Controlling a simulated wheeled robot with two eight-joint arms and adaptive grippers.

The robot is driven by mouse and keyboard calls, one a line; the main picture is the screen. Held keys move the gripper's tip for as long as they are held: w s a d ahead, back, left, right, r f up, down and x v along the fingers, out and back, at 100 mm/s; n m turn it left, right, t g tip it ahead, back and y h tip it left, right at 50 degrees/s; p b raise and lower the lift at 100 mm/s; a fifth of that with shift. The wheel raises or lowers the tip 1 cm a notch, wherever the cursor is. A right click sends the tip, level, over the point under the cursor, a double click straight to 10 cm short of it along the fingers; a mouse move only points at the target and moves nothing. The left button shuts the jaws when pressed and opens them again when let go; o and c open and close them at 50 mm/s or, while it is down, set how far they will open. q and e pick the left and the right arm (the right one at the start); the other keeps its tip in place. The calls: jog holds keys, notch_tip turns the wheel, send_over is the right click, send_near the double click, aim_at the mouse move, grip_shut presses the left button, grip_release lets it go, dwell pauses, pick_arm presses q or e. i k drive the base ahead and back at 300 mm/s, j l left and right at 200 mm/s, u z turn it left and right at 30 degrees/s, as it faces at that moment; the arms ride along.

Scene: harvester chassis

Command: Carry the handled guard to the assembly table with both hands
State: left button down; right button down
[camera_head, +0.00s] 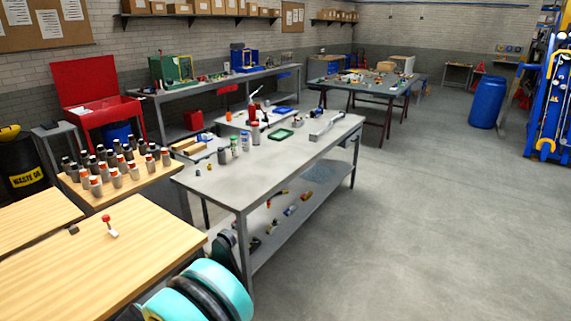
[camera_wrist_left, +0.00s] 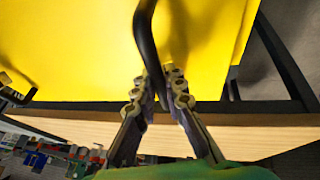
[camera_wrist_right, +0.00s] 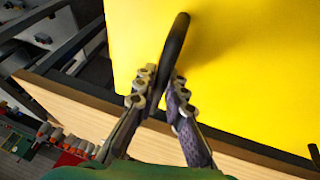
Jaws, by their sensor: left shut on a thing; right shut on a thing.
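The handled guard is a yellow panel with black handles. It fills the upper part of the left wrist view (camera_wrist_left: 80,50) and much of the right wrist view (camera_wrist_right: 240,70). My left gripper (camera_wrist_left: 158,84) is shut on one black handle (camera_wrist_left: 146,35). My right gripper (camera_wrist_right: 161,84) is shut on another black handle (camera_wrist_right: 176,42). A wooden tabletop edge shows close by the guard in the left wrist view (camera_wrist_left: 240,138) and in the right wrist view (camera_wrist_right: 75,112). I cannot tell if the guard touches it. Guard and grippers are outside the head view.
A grey metal table (camera_head: 225,185) with bottles and tools stands ahead. Wooden tabletops (camera_head: 110,265) lie at lower left, one with a small red-knobbed lever (camera_head: 109,225). Several bottles crowd a wooden stand (camera_head: 100,200). The floor (camera_head: 430,220) to the right is clear; a blue barrel (camera_head: 487,102) stands beyond.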

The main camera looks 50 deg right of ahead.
aim_at(266, 165)
jog(key=i+l, duration=0.1)
jog(key=l, duration=5.1)
jog(key=i, duration=0.05)
